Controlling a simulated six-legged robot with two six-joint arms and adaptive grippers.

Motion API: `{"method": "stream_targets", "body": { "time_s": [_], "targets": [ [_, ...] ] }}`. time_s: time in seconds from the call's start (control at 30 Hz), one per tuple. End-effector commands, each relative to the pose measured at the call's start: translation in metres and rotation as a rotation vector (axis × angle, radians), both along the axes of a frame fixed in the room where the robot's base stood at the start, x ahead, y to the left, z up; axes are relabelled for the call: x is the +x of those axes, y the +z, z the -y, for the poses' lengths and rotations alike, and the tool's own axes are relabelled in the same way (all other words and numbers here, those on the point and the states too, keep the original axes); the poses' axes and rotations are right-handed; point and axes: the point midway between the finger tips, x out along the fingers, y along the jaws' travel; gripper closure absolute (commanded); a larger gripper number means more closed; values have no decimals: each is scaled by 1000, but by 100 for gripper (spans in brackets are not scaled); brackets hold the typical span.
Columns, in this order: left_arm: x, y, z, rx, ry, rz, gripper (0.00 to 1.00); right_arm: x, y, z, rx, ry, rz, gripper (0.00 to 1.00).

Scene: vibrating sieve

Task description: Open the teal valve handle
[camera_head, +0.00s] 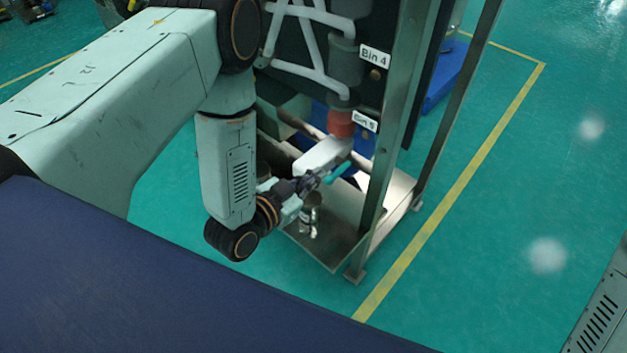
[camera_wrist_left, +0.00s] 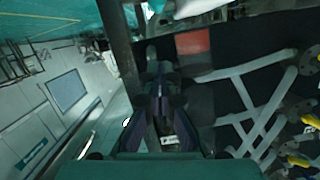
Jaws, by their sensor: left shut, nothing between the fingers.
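The teal valve handle (camera_head: 337,173) shows as a short bar beside the pale spout (camera_head: 323,153), below the red sleeve (camera_head: 340,123) at the Bin 5 label. My left gripper (camera_head: 316,180) is shut and empty. Its tips are at the near end of the handle; whether they touch it I cannot tell. In the left wrist view the dark fingers of my left gripper (camera_wrist_left: 160,100) are together, with the red sleeve (camera_wrist_left: 193,42) just beyond them to the right. I cannot make out the handle clearly there. My right gripper is not in view.
A metal post (camera_head: 395,125) of the sieve frame stands just right of the handle. A metal can (camera_head: 309,213) stands on the tray (camera_head: 338,240) below the gripper. White pipes (camera_head: 305,45) and the Bin 4 label (camera_head: 375,55) are above. Green floor lies open to the right.

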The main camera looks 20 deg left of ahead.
Motion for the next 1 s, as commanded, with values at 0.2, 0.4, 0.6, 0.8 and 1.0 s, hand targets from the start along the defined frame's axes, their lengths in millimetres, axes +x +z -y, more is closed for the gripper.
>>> {"method": "stream_targets", "body": {
  "time_s": [0.2, 0.4, 0.6, 0.8, 1.0],
  "targets": [
    [39, -12, 14, 1, -3, 4, 100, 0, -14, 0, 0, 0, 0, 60],
    [67, -26, 23, -1, -1, -1, 100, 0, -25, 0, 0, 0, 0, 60],
    [67, -51, 17, -1, -1, -1, 100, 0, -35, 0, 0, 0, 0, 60],
    [68, -57, 15, 0, -1, 0, 100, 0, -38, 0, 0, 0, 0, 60],
    [68, -57, 15, 0, -1, 0, 100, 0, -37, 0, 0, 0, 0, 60]
  ]
}}
